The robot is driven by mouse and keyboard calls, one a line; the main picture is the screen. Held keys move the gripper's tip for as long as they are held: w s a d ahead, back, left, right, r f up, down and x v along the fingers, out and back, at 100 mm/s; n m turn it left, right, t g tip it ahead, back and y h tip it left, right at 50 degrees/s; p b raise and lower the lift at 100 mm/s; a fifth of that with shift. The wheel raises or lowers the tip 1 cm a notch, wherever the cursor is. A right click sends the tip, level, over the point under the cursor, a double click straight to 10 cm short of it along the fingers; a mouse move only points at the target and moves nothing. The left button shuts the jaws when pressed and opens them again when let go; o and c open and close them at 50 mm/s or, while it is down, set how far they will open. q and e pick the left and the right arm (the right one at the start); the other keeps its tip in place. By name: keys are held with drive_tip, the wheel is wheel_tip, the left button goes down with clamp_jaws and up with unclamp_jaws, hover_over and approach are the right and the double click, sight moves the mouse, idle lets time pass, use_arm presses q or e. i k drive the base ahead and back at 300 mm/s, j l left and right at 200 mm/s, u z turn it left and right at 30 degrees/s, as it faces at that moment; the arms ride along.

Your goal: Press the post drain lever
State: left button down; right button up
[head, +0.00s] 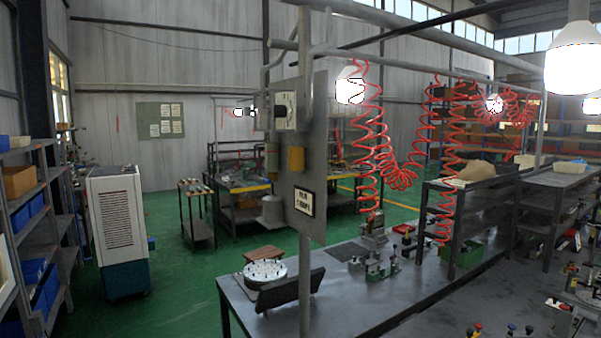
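A group of small valve-like blocks (376,266) in grey and green stands on the dark workbench (350,300), with small handles on top. Another metal fitting (374,236) stands just behind them. More small parts with red, yellow and blue knobs (512,329) show at the bottom right edge, partly cut off. I cannot tell which of these is the post drain lever, as they are small and far. Neither of my grippers is in view.
A vertical pole (305,190) with a grey panel (318,150) rises before the bench. A round white plate (265,272) and a dark tilted panel (290,290) sit at its left end. Red coiled hoses (370,140) hang above. Green floor (180,290) is open at left.

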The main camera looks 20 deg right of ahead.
sight(265, 179)
drive_tip(key=i+j+z, duration=0.3)
drive_tip(key=i+z, duration=0.15)
drive_tip(key=i+j+z, duration=0.7)
drive_tip(key=j+z, duration=0.15)
drive_tip(key=j, duration=0.2)
